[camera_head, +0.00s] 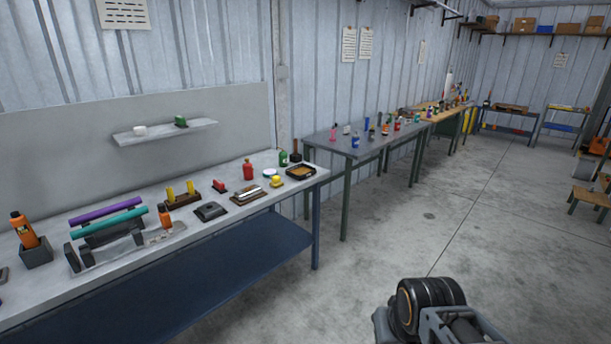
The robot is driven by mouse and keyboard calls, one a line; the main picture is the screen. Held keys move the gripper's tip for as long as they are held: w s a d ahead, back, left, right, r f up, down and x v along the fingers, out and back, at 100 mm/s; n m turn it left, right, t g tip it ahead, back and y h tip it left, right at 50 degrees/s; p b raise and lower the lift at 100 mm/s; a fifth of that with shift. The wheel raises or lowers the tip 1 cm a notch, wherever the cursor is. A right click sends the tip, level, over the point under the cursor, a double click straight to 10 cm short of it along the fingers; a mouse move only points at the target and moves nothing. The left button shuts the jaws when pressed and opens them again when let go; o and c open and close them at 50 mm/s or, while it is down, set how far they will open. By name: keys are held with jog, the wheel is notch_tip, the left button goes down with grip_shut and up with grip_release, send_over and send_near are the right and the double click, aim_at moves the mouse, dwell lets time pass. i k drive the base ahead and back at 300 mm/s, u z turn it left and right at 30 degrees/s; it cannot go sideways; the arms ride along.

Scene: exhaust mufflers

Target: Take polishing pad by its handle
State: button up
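I cannot tell for certain which object is the polishing pad. Small handled pieces stand on the grey workbench (150,262) at the left. One is a red-topped piece (220,186) with a dark base, near the middle of the bench. Another is a yellow-topped piece (277,181) near its right end. All are too small to make out fully. Part of my arm shows at the bottom right, over the floor and well apart from the bench. My gripper's fingers are not in view.
A second table (340,140) with small items stands beyond.

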aim_at(276, 182)
jog(key=z, duration=0.25)
jog(key=i, duration=1.55)
jog(key=u, duration=0.35)
jog(key=i, duration=0.75)
jog(key=u, duration=1.4)
jog(key=i, duration=0.75)
jog(key=u, duration=0.75)
